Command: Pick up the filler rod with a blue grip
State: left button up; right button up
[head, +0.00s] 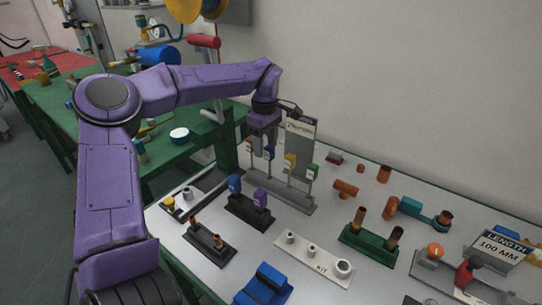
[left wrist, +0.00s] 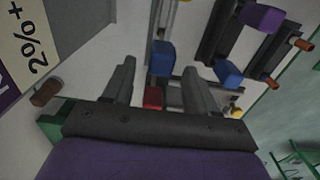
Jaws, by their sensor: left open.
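The filler rod with a blue grip (head: 268,153) stands upright in a grey rack (head: 282,193), between a red-grip rod (head: 250,144) and a yellow-grip rod (head: 290,161). My left gripper (head: 263,147) is over the rack at the red and blue grips, pointing down, and partly hides them. In the left wrist view my left gripper (left wrist: 160,68) has its fingers apart. The blue grip (left wrist: 163,58) shows in the gap near the fingertips, and the red grip (left wrist: 153,98) lies closer to the palm. I cannot tell whether a finger touches either. My right gripper is not in view.
A sign panel (head: 301,140) rises behind the rack. A black holder with blue and purple pieces (head: 249,211) stands in front. Several fittings and a white plate (head: 313,258) fill the tabletop nearby.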

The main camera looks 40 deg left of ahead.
aim_at(269, 159)
pick_arm(q)
jog(key=f, duration=0.2)
jog(key=d+f, duration=0.1)
jog(key=f, duration=0.2)
jog(key=shift+w+d, duration=0.1)
jog(key=shift+d, duration=0.1)
jog(key=shift+a+f, duration=0.1)
jog(key=shift+f, duration=0.2)
jog(key=c, duration=0.9)
jog(key=shift+r, duration=0.1)
